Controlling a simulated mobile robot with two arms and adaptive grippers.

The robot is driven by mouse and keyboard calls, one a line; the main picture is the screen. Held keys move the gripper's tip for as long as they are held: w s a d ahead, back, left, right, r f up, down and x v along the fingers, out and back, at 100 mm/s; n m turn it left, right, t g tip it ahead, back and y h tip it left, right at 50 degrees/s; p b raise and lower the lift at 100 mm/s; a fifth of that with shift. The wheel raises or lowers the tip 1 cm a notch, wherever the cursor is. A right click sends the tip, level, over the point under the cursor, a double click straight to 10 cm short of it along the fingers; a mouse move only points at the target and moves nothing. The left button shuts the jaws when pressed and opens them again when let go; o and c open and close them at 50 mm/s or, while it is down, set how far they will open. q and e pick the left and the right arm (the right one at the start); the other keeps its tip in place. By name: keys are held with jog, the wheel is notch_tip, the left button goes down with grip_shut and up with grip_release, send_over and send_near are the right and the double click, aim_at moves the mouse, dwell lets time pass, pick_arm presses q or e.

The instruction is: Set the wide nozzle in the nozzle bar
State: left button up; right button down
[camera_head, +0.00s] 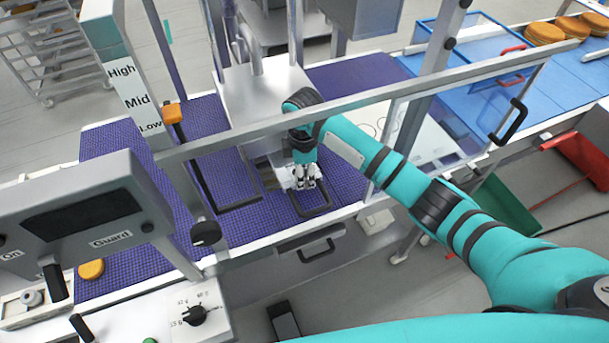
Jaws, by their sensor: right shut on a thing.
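My right gripper (304,182) reaches down at the front of the white filling machine (262,95), just above the purple belt. It is shut on a small pale piece, which I take to be the wide nozzle; the fingers hide most of it and its shape is unclear. The nozzle bar is largely hidden by the gripper and forearm at the machine's lower front. I cannot tell whether the piece touches the bar. A black U-shaped handle (318,210) lies just under the fingertips. My left gripper is not in view.
A guard frame bar (370,102) runs across in front of the machine, close to my right forearm. A control box (85,215) stands at left. A holder (14,311) with a round grey part is at lower left. Rounds (545,33) sit on the blue belt at right.

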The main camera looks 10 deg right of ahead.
jog(key=shift+w+f+b, duration=0.2)
jog(key=shift+w+b, duration=0.1)
jog(key=shift+w, duration=0.15)
jog(key=shift+w+f+b, duration=0.2)
jog(key=shift+w+b, duration=0.05)
jog(key=shift+w, duration=0.2)
dwell(0.3)
dwell(0.5)
jog(key=c, duration=1.1)
grip_release()
jog(key=o, duration=0.3)
jog(key=shift+w, duration=0.4)
jog(key=o, duration=0.5)
jog(key=shift+s+a+r, duration=0.1)
jog(key=shift+r, duration=0.05)
notch_tip(320, 180, up, 3)
jog(key=p, duration=0.2)
jog(key=shift+p, duration=0.35)
jog(key=shift+r, duration=2)
